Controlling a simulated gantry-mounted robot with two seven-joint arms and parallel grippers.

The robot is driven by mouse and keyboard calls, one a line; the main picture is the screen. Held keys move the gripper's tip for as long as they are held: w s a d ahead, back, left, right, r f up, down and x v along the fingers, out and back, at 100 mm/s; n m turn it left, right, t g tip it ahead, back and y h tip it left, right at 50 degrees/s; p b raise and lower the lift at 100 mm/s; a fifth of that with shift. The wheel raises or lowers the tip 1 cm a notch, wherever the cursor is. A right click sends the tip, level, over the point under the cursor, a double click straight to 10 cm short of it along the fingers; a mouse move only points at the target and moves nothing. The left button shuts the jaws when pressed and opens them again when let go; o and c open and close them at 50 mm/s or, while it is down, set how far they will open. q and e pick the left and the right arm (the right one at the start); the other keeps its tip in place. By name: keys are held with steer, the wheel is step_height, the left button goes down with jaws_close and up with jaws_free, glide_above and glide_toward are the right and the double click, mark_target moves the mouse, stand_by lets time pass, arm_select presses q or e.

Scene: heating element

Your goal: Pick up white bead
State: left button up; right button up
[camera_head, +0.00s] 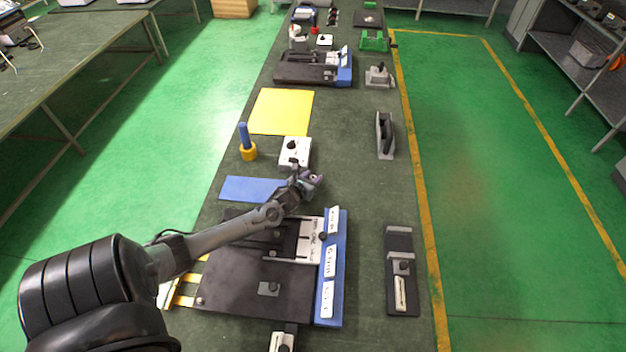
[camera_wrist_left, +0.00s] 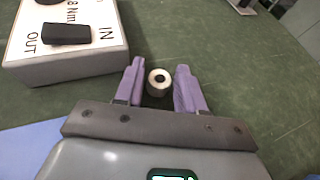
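In the head view the left gripper (camera_head: 314,180) is low over the bench, just in front of the white box with the black knob (camera_head: 296,151). The bead is too small to make out there. My right gripper is not in view.
The white box (camera_wrist_left: 65,40) stands close to the left of the fingers. A blue mat (camera_head: 248,189) lies left of the gripper. A dark fixture with a blue labelled edge (camera_head: 330,290) sits under my arm. Bench to the right is fairly clear.

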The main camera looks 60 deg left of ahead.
arm_select(q)
steer(key=shift+c, duration=0.3)
jaws_close()
steer(key=shift+r, duration=0.15)
